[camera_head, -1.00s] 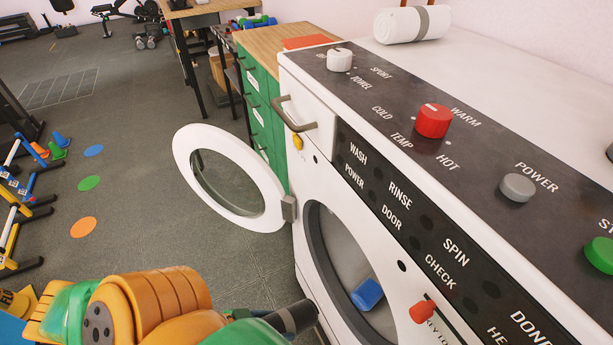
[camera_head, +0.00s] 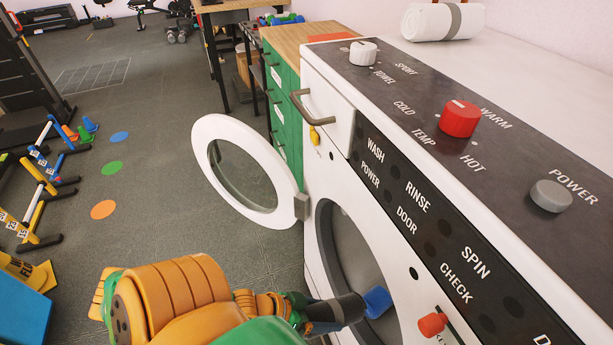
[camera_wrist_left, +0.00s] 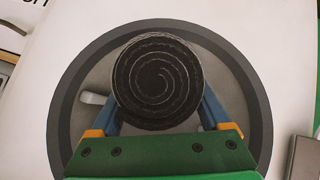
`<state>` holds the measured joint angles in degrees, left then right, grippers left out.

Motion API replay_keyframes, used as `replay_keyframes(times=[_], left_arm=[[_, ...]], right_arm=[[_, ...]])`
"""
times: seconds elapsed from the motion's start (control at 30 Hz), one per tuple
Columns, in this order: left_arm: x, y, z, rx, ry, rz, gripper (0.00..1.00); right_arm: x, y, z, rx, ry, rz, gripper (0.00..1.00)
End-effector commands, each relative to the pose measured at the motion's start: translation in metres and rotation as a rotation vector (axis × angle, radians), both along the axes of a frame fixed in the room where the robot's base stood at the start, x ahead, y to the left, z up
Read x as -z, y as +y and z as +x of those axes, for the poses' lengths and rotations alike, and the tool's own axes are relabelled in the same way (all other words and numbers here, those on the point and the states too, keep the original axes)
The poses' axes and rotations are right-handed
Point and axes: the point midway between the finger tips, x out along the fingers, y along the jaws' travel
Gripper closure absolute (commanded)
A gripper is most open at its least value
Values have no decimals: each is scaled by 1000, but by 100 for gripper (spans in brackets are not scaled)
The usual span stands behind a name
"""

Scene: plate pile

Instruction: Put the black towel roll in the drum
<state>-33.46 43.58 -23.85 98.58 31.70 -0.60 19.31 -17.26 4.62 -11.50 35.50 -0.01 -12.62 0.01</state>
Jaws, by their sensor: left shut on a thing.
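The black towel roll (camera_head: 347,307) is held in my left gripper (camera_head: 322,313), whose blue fingers close on its sides. Its spiral end (camera_wrist_left: 158,80) faces the camera in the left wrist view, in front of the round opening. The drum (camera_head: 350,255) is open on the washer's front, with its grey rim (camera_wrist_left: 68,110) around the roll in the wrist view. In the head view the roll's far end overlaps the opening; how deep it reaches is unclear. A blue roll (camera_head: 377,301) lies low in the drum. My right gripper is out of view.
The round glass door (camera_head: 207,165) stands open to the left of the opening. A red knob (camera_head: 432,324) sticks out right of the opening. A white roll (camera_head: 425,22) lies on the washer's top. A green drawer cabinet (camera_head: 283,110) stands behind the door.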

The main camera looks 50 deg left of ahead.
Motion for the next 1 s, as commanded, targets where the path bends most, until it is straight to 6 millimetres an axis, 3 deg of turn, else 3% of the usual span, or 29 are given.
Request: replay_keyframes(times=[1.0], left_arm=[[3, -49, 135, 0, -6, -2, 86]], right_arm=[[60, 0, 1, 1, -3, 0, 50]])
